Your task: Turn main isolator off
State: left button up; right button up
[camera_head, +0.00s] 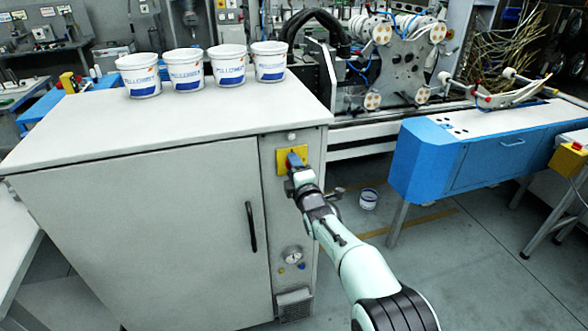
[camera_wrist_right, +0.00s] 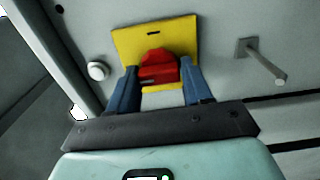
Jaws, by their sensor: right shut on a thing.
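The main isolator is a red knob (camera_wrist_right: 157,67) on a yellow plate (camera_wrist_right: 183,32), set in the narrow side panel of a grey cabinet. In the head view the yellow plate (camera_head: 283,162) shows near the cabinet's top right corner, and my gripper covers most of the knob. My right gripper (camera_head: 296,162) is at the plate. In the wrist view its two blue fingers (camera_wrist_right: 157,80) stand on either side of the red knob, shut on it. The plate looks tilted in the wrist view. My left gripper is not in view.
Several white tubs (camera_head: 184,70) stand on the cabinet top. The cabinet door has a black handle (camera_head: 251,227), with a gauge (camera_head: 292,255) lower on the side panel. A metal peg (camera_wrist_right: 266,63) sticks out beside the plate. A blue bench (camera_head: 440,160) stands to the right.

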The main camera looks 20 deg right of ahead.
jog(key=o, duration=1)
jog(key=shift+c, duration=0.2)
jog(key=s, duration=1.3)
jog(key=shift+s+d, duration=0.25)
jog(key=shift+f, duration=0.1)
